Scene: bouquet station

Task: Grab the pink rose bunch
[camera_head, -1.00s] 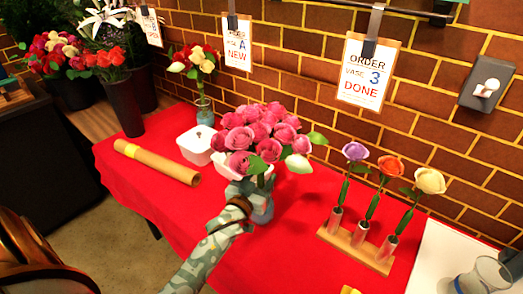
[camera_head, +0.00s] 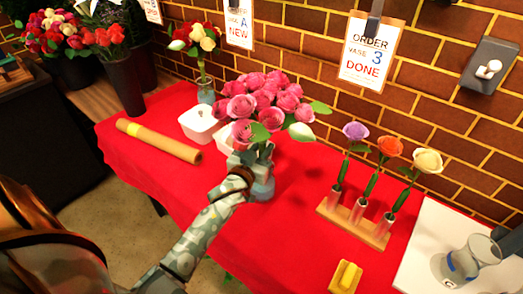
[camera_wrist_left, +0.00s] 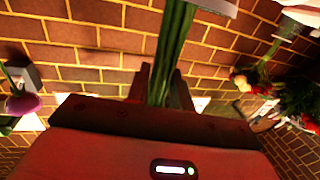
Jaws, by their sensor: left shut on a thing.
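My left gripper (camera_head: 250,156) is at the stems, just under the blooms. In the left wrist view the green stems (camera_wrist_left: 174,50) run between the two dark fingers, and the gripper is shut on them. The blooms are mostly outside that view. My right gripper does not show.
A white container (camera_head: 199,124) and a brown paper roll (camera_head: 158,141) lie left of the vase. A wooden rack (camera_head: 353,222) with single flowers stands to the right. A yellow block (camera_head: 345,277) lies in front. A clear glass (camera_head: 470,262) stands on a white board.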

